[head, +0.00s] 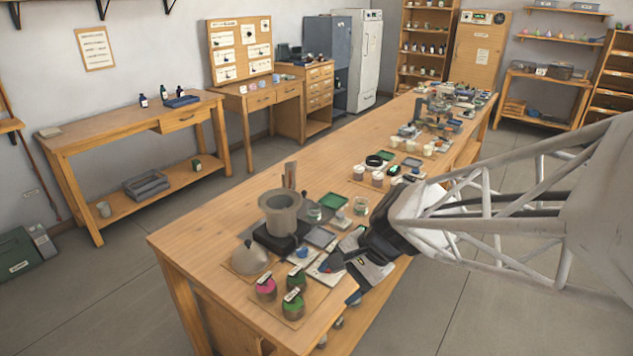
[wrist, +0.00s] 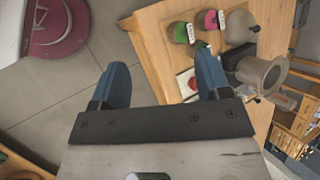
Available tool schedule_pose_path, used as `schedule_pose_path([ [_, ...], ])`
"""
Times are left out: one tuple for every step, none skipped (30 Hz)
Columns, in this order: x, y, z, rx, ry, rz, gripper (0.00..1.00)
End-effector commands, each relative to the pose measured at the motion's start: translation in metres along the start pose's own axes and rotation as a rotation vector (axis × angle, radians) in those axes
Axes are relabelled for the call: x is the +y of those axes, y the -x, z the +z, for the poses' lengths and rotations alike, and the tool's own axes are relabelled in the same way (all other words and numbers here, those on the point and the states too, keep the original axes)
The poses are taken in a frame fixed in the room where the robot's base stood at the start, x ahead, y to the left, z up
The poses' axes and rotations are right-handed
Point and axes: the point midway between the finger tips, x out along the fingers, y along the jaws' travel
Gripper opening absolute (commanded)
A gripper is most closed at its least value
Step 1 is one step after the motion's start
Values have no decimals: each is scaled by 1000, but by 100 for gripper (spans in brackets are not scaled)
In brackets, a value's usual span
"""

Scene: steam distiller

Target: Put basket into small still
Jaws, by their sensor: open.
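The small still appears to be the grey, wide-rimmed pot (head: 282,212) on a black base (head: 280,238) near the table's front end; the pot also shows in the wrist view (wrist: 262,74). A grey dome lid (head: 250,258) lies apart from it. I cannot single out the basket for sure. Small round containers with pink (head: 266,288) and green (head: 296,279) contents stand in front; they also show in the wrist view, pink (wrist: 210,20) and green (wrist: 181,32). My gripper (head: 344,276) is open and empty near the table's right edge, its blue fingers apart (wrist: 163,82).
Flat dark trays (head: 320,237), a small glass jar (head: 360,206) and cards crowd the table beside the still. Several white cups (head: 377,179) stand farther back. The table's left strip (head: 205,238) is clear. A dark red round object (wrist: 58,25) lies beyond the floor in the wrist view.

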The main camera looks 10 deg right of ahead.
Motion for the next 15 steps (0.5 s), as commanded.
schedule_pose_path([
  [5, 12, 11, 32, 82, 37, 70],
  [9, 18, 16, 52, 132, 63, 70],
  [14, 27, 22, 78, 200, 98, 70],
  [18, 33, 27, 98, 251, 123, 70],
  [22, 40, 31, 118, 300, 150, 70],
  [28, 48, 36, 146, 367, 185, 70],
  [32, 54, 40, 166, 415, 213, 70],
  [36, 61, 44, 186, 465, 240, 70],
  [42, 69, 48, 211, 526, 276, 70],
  [46, 74, 51, 229, 570, 302, 70],
  [49, 80, 53, 247, 612, 328, 70],
  [54, 87, 56, 268, 661, 359, 70],
  [57, 92, 58, 283, 697, 381, 70],
  [60, 96, 59, 296, 729, 402, 70],
  [63, 101, 61, 313, 767, 427, 70],
])
